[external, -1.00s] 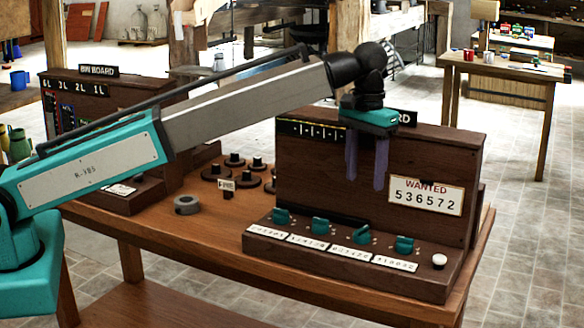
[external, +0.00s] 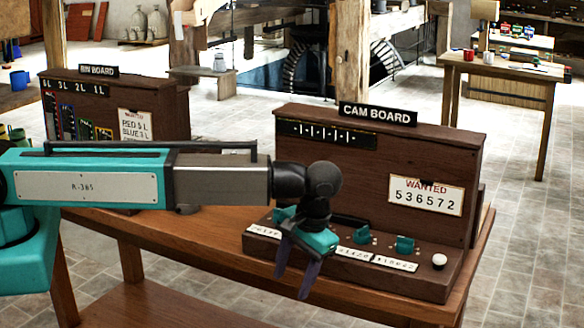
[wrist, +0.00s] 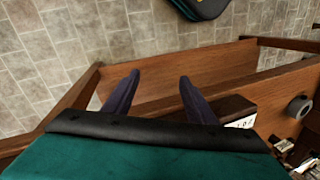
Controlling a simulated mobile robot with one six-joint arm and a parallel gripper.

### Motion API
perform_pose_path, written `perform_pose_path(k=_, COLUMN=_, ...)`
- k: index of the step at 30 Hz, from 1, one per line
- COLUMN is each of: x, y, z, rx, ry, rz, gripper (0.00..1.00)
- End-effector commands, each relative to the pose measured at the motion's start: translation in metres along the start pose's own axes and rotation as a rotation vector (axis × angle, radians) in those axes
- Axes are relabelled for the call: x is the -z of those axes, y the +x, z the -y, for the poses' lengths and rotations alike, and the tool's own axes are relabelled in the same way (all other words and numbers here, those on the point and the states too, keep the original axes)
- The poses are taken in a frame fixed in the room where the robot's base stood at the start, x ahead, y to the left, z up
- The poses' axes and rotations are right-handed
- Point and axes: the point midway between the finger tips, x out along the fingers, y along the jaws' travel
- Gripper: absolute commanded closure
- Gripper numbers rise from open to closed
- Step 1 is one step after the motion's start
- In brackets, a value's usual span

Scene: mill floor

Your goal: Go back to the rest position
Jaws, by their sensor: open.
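My gripper (external: 296,268) hangs in front of the cam board's base, at the front edge of the wooden table (external: 215,225), in the external view. Its two dark fingers point down, open and empty. In the wrist view my gripper (wrist: 156,88) shows both fingers apart with nothing between them, over the table's edge and lower shelf. The cam board (external: 335,165) stands upright on the table behind my gripper. My arm and gripper hide part of its row of teal knobs and number labels.
A bin board (external: 115,110) stands at the table's left end. A white button (external: 439,261) sits on the cam board's base at right. Open tiled floor (external: 520,250) lies around the table.

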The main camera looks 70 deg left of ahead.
Motion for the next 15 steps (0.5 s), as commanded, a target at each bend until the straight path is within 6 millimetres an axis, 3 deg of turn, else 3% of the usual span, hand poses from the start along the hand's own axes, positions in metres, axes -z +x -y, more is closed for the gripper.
perform_pose_path(k=1, x=-0.015, y=0.015, z=0.007, rx=0.015, ry=0.007, rz=0.006, gripper=0.49)
perform_pose_path(k=4, x=-0.029, y=0.043, z=0.014, rx=0.036, ry=0.024, rz=0.018, gripper=0.49)
perform_pose_path(k=15, x=-0.058, y=0.161, z=0.044, rx=0.05, ry=0.142, rz=0.094, gripper=0.49)
